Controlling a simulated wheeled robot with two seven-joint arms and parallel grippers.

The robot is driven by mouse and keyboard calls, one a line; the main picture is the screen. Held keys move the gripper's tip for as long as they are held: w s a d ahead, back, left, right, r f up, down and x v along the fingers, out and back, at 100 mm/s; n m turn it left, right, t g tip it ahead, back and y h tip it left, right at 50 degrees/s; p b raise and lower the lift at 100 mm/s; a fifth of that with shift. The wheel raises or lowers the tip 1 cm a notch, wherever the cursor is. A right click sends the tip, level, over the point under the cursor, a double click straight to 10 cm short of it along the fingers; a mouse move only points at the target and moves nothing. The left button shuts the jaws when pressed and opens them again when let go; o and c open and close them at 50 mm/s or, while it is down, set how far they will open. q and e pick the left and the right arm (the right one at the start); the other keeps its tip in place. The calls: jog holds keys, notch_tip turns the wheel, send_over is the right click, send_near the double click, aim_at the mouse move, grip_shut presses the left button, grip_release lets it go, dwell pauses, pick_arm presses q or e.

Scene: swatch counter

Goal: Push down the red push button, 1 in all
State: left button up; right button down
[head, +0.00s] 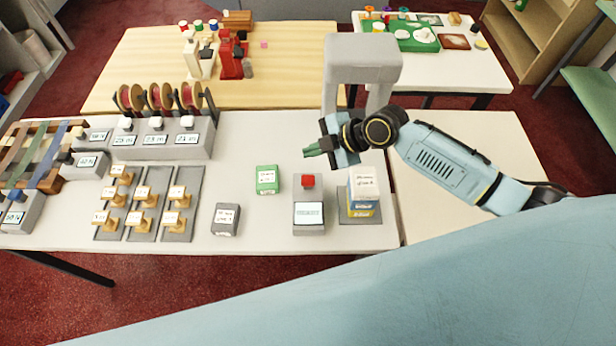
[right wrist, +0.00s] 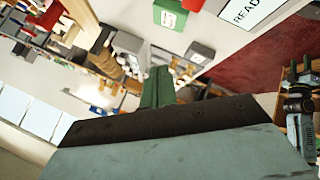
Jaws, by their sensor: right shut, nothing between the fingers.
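The red push button (head: 308,181) sits on a small grey device (head: 308,216) with a pale label, near the front right of the white counter. My right gripper (head: 306,153) is shut and empty. In the head view it appears just above and behind the button, apart from it.
Right of the device, labelled boxes (head: 364,190) stand on a grey base below a grey arch (head: 362,62). A green box (head: 267,179) and a dark grey box (head: 226,219) stand to the left. Yellow-handled pieces (head: 139,219) and spools (head: 160,97) are farther left.

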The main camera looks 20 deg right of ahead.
aim_at(313, 181)
jog(key=shift+f, duration=0.15)
notch_tip(313, 181, down, 9)
jog(key=b, duration=0.7)
jog(key=shift+r, duration=0.2)
jog(key=shift+f, duration=0.1)
dwell(1.6)
jog(key=shift+f+b, duration=0.3)
jog(key=shift+b, duration=0.2)
jog(key=shift+s, duration=0.15)
